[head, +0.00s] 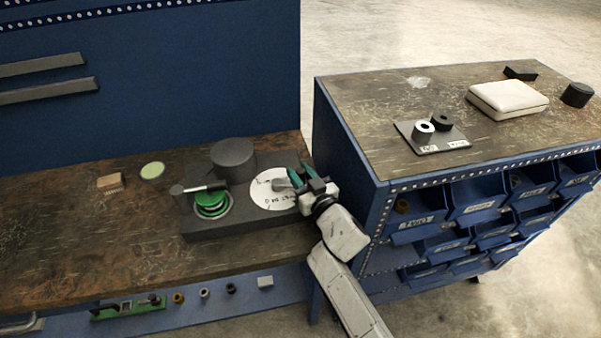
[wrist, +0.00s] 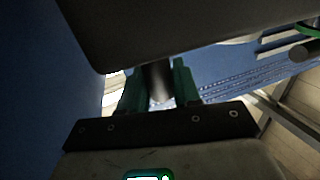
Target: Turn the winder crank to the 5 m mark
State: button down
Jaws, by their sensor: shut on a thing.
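The winder stands on the wooden bench with a dark base (head: 250,224), a green spool (head: 211,203) and a round white dial (head: 270,203). Dark writing on the dial is too small to read surely. A grey crank arm (head: 281,184) lies over the dial's upper part. My gripper (head: 298,177) is at the dial's upper right edge, its green fingers shut on the crank handle. In the wrist view, the dark handle (wrist: 157,80) shows between the fingers of my gripper (wrist: 158,88). The fingers partly hide the handle in the head view.
A dark cylinder (head: 234,157) rises behind the spool, and a grey bar (head: 200,187) reaches over it. A blue drawer cabinet (head: 350,150) stands close on the right of my gripper. A wooden block (head: 110,183) and a pale green disc (head: 152,171) lie on the bench's left.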

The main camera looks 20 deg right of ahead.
jog(key=c, duration=0.9)
grip_release()
jog(key=s, duration=0.3)
jog(key=s+p, duration=0.1)
jog(key=s, duration=0.6)
jog(key=shift+s+d+p, duration=0.3)
jog(key=shift+s+d, duration=0.05)
jog(key=shift+s, duration=0.05)
jog(key=shift+c, duration=0.3)
